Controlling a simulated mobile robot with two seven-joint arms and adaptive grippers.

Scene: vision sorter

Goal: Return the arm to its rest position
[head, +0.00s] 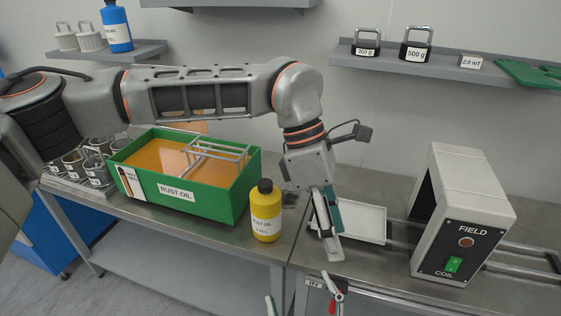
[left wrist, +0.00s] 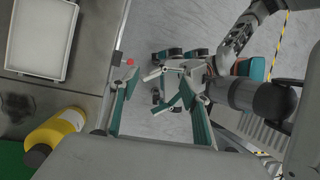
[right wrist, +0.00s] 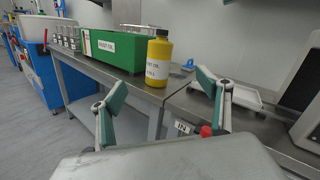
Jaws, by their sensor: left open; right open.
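My left arm reaches across the head view from the left, its forearm level above the green oil tank. Its wrist bends down and the left gripper (head: 327,225) hangs above the bench's front part, between the yellow bottle and the white tray. In the left wrist view the left gripper (left wrist: 156,80) is open with nothing between its fingers. My right gripper (head: 302,297) shows only by its fingertips at the bottom of the head view, in front of the bench. In the right wrist view it (right wrist: 160,90) is open and empty, facing the bench.
The green rust oil tank (head: 190,200), yellow bottle (head: 265,212), white tray (head: 368,239) and field coil (head: 460,222) stand on the bench. Metal cups (head: 75,165) stand left of the tank. A wall shelf (head: 440,68) holds weights. Open floor (head: 190,270) lies before the bench.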

